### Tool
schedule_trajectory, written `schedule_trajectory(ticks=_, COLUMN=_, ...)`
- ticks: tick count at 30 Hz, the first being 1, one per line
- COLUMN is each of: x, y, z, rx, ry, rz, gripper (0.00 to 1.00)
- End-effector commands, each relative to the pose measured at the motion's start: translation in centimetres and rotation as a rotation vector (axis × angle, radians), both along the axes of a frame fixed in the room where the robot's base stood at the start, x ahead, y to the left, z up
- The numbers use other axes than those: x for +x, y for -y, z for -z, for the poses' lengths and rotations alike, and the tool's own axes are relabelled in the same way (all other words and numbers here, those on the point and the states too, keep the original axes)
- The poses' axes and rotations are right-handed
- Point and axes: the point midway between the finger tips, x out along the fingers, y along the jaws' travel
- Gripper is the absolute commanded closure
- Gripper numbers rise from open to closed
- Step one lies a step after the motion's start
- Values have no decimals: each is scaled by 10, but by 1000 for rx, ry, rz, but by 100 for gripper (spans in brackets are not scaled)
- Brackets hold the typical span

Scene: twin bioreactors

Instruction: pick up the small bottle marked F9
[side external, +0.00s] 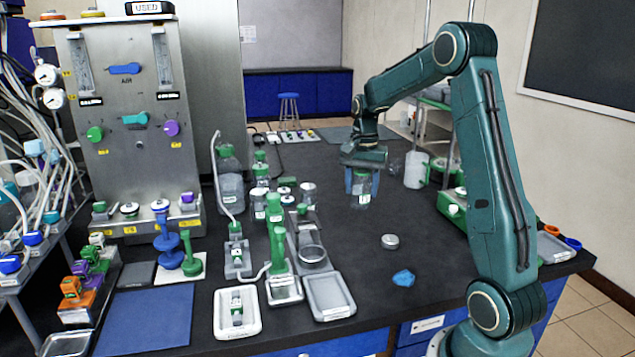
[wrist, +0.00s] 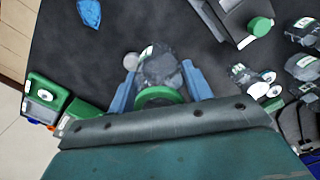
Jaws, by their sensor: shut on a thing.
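My gripper (side external: 362,186) has its two blue fingers around a small clear bottle (side external: 362,199) over the right half of the dark bench. In the wrist view, my gripper (wrist: 160,90) is shut on the same bottle (wrist: 160,68), one finger on each side. The bottle has a green cap, nearest the wrist, and a pale label. The marking on the label is too small to read, so I cannot tell if it is F9. I cannot tell whether the bottle's base touches the bench.
Several clear bottles with green caps (side external: 259,202) stand to the left. A round metal lid (side external: 390,241) and a crumpled blue item (side external: 403,279) lie in front. A white jug (side external: 416,170) and a green device (side external: 452,206) stand to the right. The bench around the lid is mostly clear.

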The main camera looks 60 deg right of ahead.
Motion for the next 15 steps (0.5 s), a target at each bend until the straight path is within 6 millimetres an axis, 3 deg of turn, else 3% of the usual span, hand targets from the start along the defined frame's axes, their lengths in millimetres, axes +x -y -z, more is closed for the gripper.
schedule_trajectory(ticks=6, x=0, y=0, z=-39, rx=-2, ry=4, rz=0, gripper=75)
schedule_trajectory(ticks=15, x=0, y=0, z=-62, rx=-1, ry=1, rz=0, gripper=75)
